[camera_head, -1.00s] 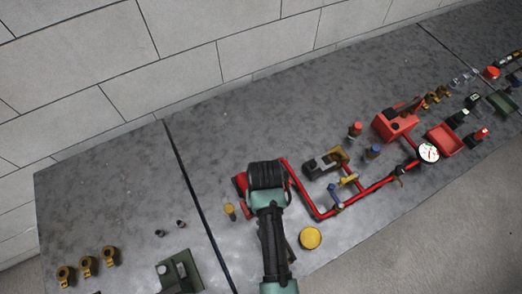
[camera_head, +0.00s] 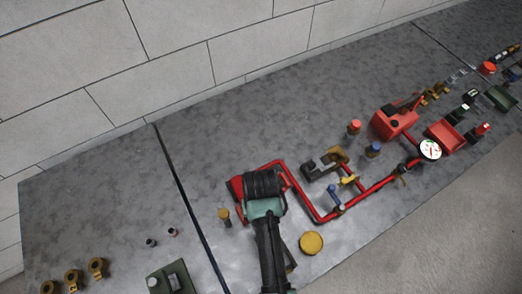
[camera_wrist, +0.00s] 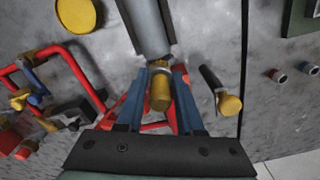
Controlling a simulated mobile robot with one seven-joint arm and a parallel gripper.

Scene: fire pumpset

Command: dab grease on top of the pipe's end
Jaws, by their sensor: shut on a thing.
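My gripper (camera_wrist: 160,95) is shut around a brass-coloured cylinder (camera_wrist: 160,92) in the wrist view. A thick grey cylinder (camera_wrist: 148,25) lies in line with it; I cannot tell whether they are one piece. In the head view, my black and teal wrist hides the fingers and the held thing. The red pipe (camera_head: 302,193) runs right of my wrist, with a bend at its upper left; it also shows in the wrist view (camera_wrist: 78,72). Its left end, towards a red block (camera_head: 236,188), is partly hidden. A round yellow tin (camera_head: 311,243) lies right of my forearm.
A dark-handled piece with a yellow end (camera_head: 224,213) is close left of my wrist; it also shows in the wrist view (camera_wrist: 229,104). A gauge (camera_head: 430,149) and several fittings lie to the right. A dark seam (camera_head: 186,200) crosses the bench; its back left is clear.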

